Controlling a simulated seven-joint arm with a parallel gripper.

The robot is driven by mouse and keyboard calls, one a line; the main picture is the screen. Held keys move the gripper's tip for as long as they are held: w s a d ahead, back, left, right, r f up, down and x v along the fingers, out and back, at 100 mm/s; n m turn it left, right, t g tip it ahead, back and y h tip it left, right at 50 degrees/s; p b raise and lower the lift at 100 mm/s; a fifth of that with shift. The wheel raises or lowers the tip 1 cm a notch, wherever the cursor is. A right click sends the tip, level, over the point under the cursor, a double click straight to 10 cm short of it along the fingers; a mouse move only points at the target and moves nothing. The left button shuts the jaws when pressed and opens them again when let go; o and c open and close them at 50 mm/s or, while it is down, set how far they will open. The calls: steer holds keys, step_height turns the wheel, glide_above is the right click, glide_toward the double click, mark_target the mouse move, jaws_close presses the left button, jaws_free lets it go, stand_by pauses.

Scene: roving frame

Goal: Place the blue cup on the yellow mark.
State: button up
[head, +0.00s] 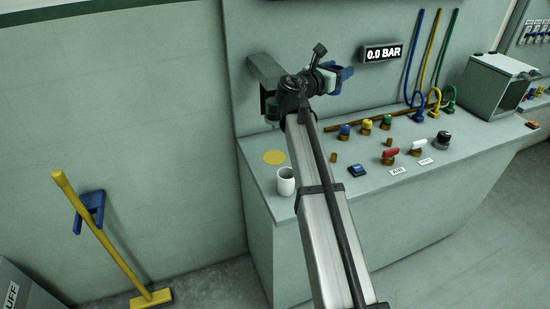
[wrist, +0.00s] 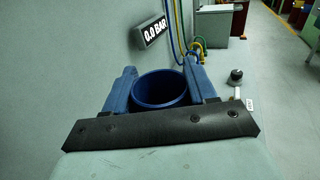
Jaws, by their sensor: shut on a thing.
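In the wrist view the blue cup (wrist: 160,92) stands with its open rim toward me, between the two blue fingers of my gripper (wrist: 163,82). The gripper is shut on it. In the head view my gripper (head: 337,74) is raised above the back of the bench, near the wall; the cup is hard to tell from the blue fingers there. The yellow mark (head: 274,157) is a flat round disc at the bench's left end, below and left of my gripper. It is clear and does not show in the wrist view.
A white cup (head: 286,184) stands just in front of the yellow mark. Several coloured valves, a blue switch (head: 357,170) and a black knob (head: 443,140) are on the bench to the right. A pressure display (head: 382,53) and coloured hoses (head: 436,60) are at the wall.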

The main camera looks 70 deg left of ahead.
steer(key=s+d+r, duration=0.2)
steer(key=s+r, duration=0.2)
steer(key=s, duration=0.4)
steer(key=s+d+r, duration=0.3)
steer(key=s, duration=0.5)
steer(key=s+d+f+n+g+y, duration=0.15)
steer(key=s+f, duration=0.25)
steer(key=f, duration=0.5)
steer(key=s+f+n+g+y, duration=0.1)
steer(key=s+f+y, duration=0.1)
steer(key=s+f, duration=0.5)
steer(key=s+d+f+n+g+y, duration=0.1)
steer(key=s+f+n+y, duration=0.1)
steer(key=f, duration=0.9)
steer(key=shift+f+x, duration=0.7)
steer(key=shift+x, duration=2.2)
steer(key=shift+f+x, duration=0.7)
steer(key=shift+x, duration=2.25)
steer(key=shift+f+x, duration=0.75)
steer(key=shift+x, duration=2.15)
steer(key=shift+a+f, duration=0.1)
steer(key=shift+f, duration=0.05)
steer(key=o, duration=1.1)
steer(key=shift+o, duration=0.2)
steer(key=v, duration=1.2)
steer(key=shift+r, duration=0.3)
